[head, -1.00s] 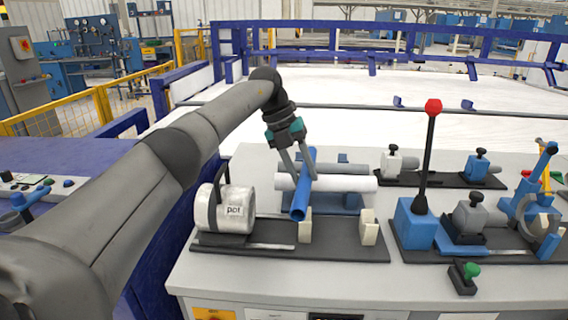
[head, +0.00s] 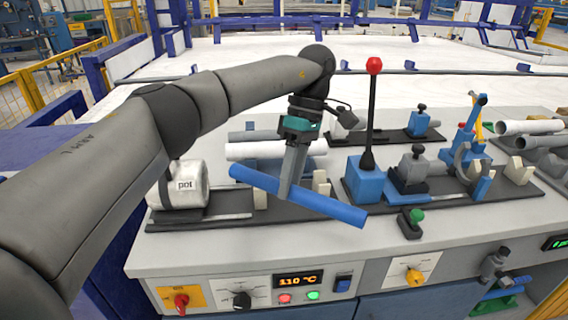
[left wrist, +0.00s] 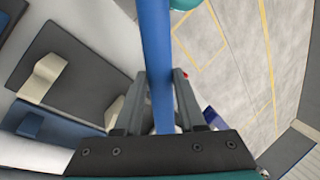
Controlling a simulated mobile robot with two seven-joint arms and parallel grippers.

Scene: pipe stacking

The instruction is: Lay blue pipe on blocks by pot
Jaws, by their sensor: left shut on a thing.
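My left gripper (head: 287,188) is shut on the blue pipe (head: 335,207) near its middle and holds it above the bench. The pipe slants down from upper left to lower right in the head view. In the left wrist view the pipe (left wrist: 156,45) runs between the fingers (left wrist: 157,95). The white pot (head: 192,184), marked "pot", lies on its side on a dark plate. One cream block (head: 260,199) stands right of it, beneath the pipe, and another (head: 322,184) is farther right, partly hidden. Cream blocks also show in the left wrist view (left wrist: 42,77).
A white pipe (head: 240,150) lies behind the blue pipe. A blue box with a red-knobbed lever (head: 371,120) rises to the right. Grey and blue clamps stand beyond it. A control panel (head: 298,280) is on the bench front.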

